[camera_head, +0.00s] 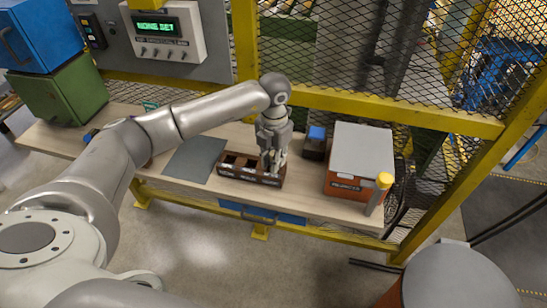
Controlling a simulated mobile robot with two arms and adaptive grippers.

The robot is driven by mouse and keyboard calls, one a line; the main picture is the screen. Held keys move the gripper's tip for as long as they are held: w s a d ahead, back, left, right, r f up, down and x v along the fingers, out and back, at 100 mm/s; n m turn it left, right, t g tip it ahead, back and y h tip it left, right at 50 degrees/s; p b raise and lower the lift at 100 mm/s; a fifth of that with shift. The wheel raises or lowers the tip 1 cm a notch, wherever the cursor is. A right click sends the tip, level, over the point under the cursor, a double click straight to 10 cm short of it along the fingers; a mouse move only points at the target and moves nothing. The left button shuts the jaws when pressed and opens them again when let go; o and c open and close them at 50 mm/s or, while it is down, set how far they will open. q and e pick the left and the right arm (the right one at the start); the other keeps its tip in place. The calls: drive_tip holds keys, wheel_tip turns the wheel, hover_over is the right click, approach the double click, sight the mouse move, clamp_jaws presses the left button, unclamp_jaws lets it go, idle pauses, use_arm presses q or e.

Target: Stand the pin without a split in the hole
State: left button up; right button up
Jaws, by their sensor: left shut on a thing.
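My left gripper (273,162) reaches down from above at the right part of a dark brown holder (232,175) with open compartments, on the wooden bench. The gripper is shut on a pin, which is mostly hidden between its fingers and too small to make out. I cannot tell whether this pin has a split, nor whether it touches the holder. No other pin shows clearly. The right gripper is not in view.
A grey mat (195,159) lies left of the holder. A small dark box with a blue top (316,135) and a red-orange box with a grey lid (360,150) stand right of it. A yellow-topped post (383,180) is at the bench's right end. Yellow-framed mesh runs behind.

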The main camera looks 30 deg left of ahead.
use_arm(q)
drive_tip(key=shift+f+b, duration=0.3)
drive_tip(key=shift+f, duration=0.15)
drive_tip(key=o, duration=0.8)
drive_tip(key=shift+r, duration=0.1)
drive_tip(key=shift+r, duration=0.1)
drive_tip(key=shift+r+p, duration=0.3)
drive_tip(key=shift+p, duration=0.2)
drive_tip(key=shift+r+p, duration=0.4)
drive_tip(key=shift+r, duration=0.1)
drive_tip(key=shift+w+r+b, duration=0.1)
drive_tip(key=shift+r+b, duration=0.45)
drive_tip(key=shift+b, duration=0.3)
wheel_tip(320, 180, up, 10)
drive_tip(key=b, duration=0.2)
drive_tip(key=shift+f+b, duration=0.25)
drive_tip(key=shift+b, duration=0.15)
drive_tip(key=shift+r, duration=0.4)
